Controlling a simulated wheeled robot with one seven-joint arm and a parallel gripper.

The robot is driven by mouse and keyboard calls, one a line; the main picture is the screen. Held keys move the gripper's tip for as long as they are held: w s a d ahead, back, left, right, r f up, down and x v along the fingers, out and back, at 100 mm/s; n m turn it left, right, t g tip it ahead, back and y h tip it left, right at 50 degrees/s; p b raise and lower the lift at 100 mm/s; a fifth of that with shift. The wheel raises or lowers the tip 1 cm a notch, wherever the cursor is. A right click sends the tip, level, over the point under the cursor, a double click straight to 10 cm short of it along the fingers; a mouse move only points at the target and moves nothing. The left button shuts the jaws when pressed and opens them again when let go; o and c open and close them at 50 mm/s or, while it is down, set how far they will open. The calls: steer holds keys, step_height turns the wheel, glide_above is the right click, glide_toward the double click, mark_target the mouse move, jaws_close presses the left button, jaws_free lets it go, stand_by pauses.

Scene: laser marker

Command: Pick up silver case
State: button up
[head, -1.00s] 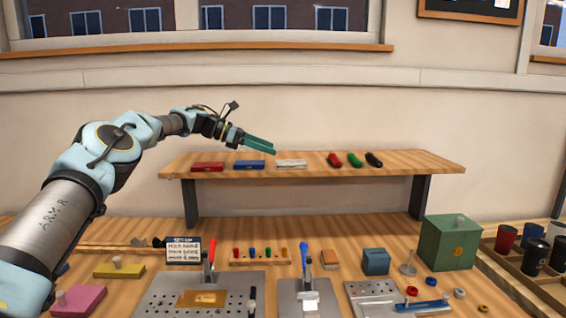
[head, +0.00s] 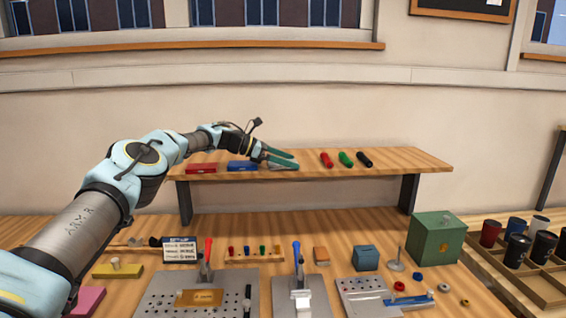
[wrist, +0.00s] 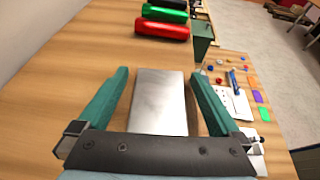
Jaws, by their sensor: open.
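The silver case (wrist: 159,100) lies flat on the wooden shelf (head: 420,160). In the wrist view it sits between the two green fingers of my gripper (wrist: 158,95), with a small gap on each side. In the head view my gripper (head: 282,160) is at shelf height over the silver case (head: 280,168), and its fingers hide most of the case. My gripper is open and holds nothing.
On the shelf, a red case (head: 201,168) and a blue case (head: 242,166) lie left of my gripper. Red (head: 327,159), green (head: 346,158) and black (head: 365,158) cylinders lie to the right.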

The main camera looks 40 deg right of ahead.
steer(key=c, duration=1.3)
steer(key=shift+s+a+r+b, duration=0.1)
steer(key=shift+s+r+b, duration=0.05)
steer(key=shift+b, duration=0.45)
